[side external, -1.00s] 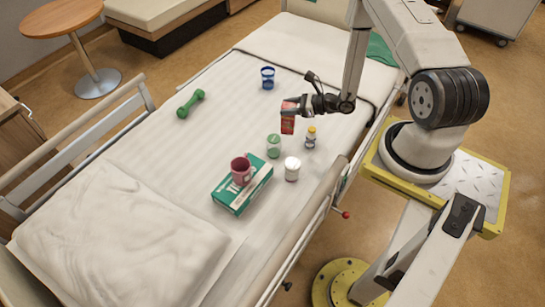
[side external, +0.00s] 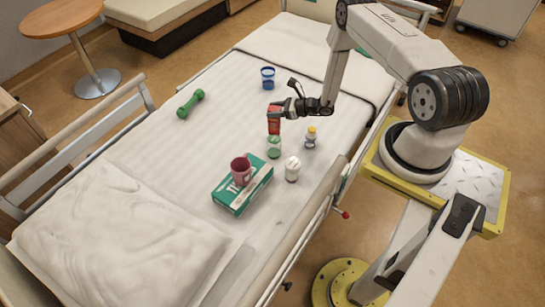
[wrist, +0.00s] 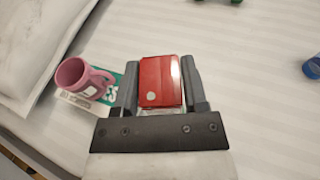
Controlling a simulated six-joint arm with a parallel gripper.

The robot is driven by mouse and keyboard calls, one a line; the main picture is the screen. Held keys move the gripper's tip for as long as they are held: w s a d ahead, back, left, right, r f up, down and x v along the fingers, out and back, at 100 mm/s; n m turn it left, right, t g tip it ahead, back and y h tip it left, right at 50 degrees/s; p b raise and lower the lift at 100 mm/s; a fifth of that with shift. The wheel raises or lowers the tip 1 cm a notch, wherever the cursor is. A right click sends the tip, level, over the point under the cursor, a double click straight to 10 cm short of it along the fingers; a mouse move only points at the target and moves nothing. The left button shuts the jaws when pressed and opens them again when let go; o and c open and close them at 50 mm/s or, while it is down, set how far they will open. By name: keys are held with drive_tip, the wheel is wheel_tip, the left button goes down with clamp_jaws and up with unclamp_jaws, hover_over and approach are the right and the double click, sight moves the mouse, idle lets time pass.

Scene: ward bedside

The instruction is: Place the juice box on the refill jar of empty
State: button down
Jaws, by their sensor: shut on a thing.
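The red juice box (side external: 274,121) is held upright in my gripper (side external: 276,108), which is shut on its upper part. In the wrist view the red top of the juice box (wrist: 160,82) shows between the two dark fingers of my gripper (wrist: 160,84). A green jar (side external: 273,147) stands on the bed right under the juice box in the side view; I cannot tell if they touch. A white jar (side external: 292,169) stands to its lower right. No label reading "empty" is legible, so I cannot tell which jar is the refill jar. The jars are hidden in the wrist view.
A pink mug (side external: 241,171) sits on a green and white box (side external: 229,196). A blue cup (side external: 268,78) and a green dumbbell (side external: 190,104) are farther off.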

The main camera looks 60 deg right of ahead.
drive_tip(key=shift+w+f, duration=0.2)
drive_tip(key=shift+f, duration=1.5)
drive_tip(key=shift+f, duration=0.15)
drive_tip(key=shift+c, duration=0.6)
unclamp_jaws()
drive_tip(key=shift+s+d+r, duration=0.1)
drive_tip(key=shift+s+r, duration=0.05)
drive_tip(key=shift+r, duration=0.05)
drive_tip(key=v, duration=1.1)
drive_tip(key=shift+s, duration=0.35)
